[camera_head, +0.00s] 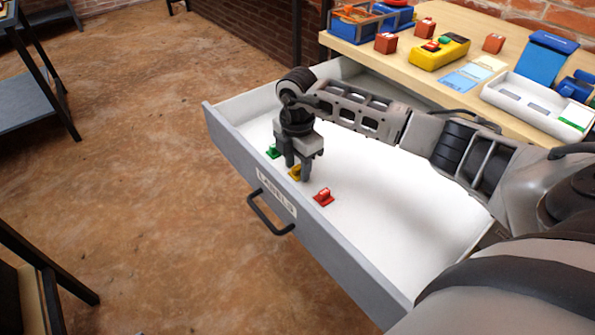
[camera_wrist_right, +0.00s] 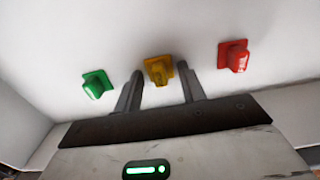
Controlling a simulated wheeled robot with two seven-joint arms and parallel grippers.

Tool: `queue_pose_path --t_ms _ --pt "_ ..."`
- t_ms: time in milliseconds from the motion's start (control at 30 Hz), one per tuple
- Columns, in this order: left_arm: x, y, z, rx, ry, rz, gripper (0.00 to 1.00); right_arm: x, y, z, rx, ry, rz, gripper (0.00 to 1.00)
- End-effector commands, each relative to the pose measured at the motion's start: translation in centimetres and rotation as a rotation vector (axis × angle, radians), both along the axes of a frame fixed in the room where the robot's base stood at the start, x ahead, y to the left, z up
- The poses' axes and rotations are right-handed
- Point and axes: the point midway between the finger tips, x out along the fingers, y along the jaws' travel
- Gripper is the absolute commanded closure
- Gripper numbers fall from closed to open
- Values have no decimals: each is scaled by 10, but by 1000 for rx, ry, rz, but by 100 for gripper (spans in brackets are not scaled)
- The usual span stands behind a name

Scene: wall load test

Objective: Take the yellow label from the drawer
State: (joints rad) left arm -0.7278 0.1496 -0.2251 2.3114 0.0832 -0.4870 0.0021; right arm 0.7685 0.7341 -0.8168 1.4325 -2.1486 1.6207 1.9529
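The yellow label (camera_head: 295,173) lies on the white floor of the open drawer (camera_head: 400,205), between a green label (camera_head: 272,152) and a red label (camera_head: 323,197). My right gripper (camera_head: 298,174) points down into the drawer at the yellow label and partly hides it. In the right wrist view the yellow label (camera_wrist_right: 158,69) shows near the tips of the two fingers (camera_wrist_right: 161,80), which are apart. I see no finger pressed on it. My left gripper is not in view.
The green label (camera_wrist_right: 96,84) and the red label (camera_wrist_right: 234,55) flank the fingers closely. The drawer front (camera_head: 330,250) has a dark handle (camera_head: 268,215). A wooden tabletop (camera_head: 480,100) behind holds a yellow device (camera_head: 438,52), red blocks and trays.

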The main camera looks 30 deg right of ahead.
Motion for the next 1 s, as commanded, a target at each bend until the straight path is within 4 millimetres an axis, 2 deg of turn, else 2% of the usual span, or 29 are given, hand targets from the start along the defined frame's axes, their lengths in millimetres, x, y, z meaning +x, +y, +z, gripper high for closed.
queue_pose_path --t_ms 67,100,200,233,667,767,900,1000 --pt "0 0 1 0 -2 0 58 0 0 1 0 0 0 60" --pt "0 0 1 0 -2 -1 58 0 0 1 0 0 0 66" --pt "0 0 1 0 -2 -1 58 0 0 1 0 0 0 93" --pt "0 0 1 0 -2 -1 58 0 0 1 0 0 0 100" --pt "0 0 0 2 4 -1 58 1 0 6 -1 -2 0 100" --pt "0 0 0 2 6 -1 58 1 -1 15 -2 -2 0 100" --pt "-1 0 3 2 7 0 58 0 -1 37 -2 -3 1 100" --pt "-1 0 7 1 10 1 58 -19 4 58 -3 -3 5 100"
